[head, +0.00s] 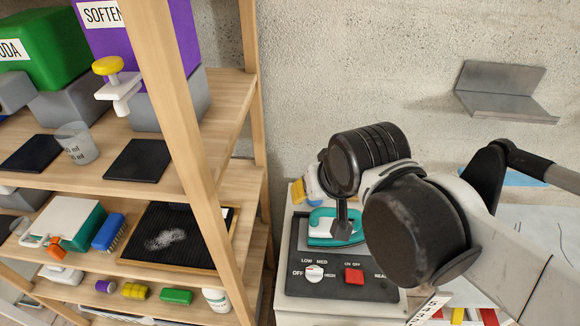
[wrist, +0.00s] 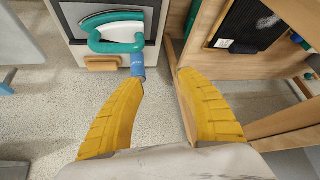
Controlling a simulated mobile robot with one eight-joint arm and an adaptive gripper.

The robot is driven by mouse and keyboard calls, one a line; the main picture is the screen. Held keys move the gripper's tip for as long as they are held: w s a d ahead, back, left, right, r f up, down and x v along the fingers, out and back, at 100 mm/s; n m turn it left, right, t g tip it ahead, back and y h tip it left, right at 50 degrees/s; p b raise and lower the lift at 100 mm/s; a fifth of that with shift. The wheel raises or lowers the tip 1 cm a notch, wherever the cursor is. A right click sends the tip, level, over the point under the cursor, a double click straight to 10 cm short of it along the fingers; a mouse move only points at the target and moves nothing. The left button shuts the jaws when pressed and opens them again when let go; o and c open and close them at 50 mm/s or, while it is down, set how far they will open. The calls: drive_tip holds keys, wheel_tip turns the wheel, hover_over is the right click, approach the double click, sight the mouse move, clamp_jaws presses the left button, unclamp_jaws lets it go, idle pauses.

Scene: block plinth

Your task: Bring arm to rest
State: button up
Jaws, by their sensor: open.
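My gripper (wrist: 163,82) shows in the wrist view as two yellow ribbed fingers, spread wide with nothing between them. In the head view my black and white arm reaches in from the right, over the control unit (head: 375,290). I cannot make out the fingers clearly there. A teal and white iron (head: 322,226) sits on the unit, partly behind my arm; it also shows in the wrist view (wrist: 118,32).
A wooden shelf (head: 222,205) stands left of the unit, holding containers, a blue brush (head: 108,232) and a black tray (head: 205,256) with white powder. A metal ledge (head: 500,100) is on the wall at right.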

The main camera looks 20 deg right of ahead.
drive_tip(key=shift+s+a+f+n+t, duration=0.35)
drive_tip(key=shift+s+a+n, duration=0.25)
drive_tip(key=shift+s+n, duration=0.2)
drive_tip(key=shift+f, duration=0.1)
drive_tip(key=shift+f+b, duration=0.35)
drive_tip(key=shift+b, duration=0.1)
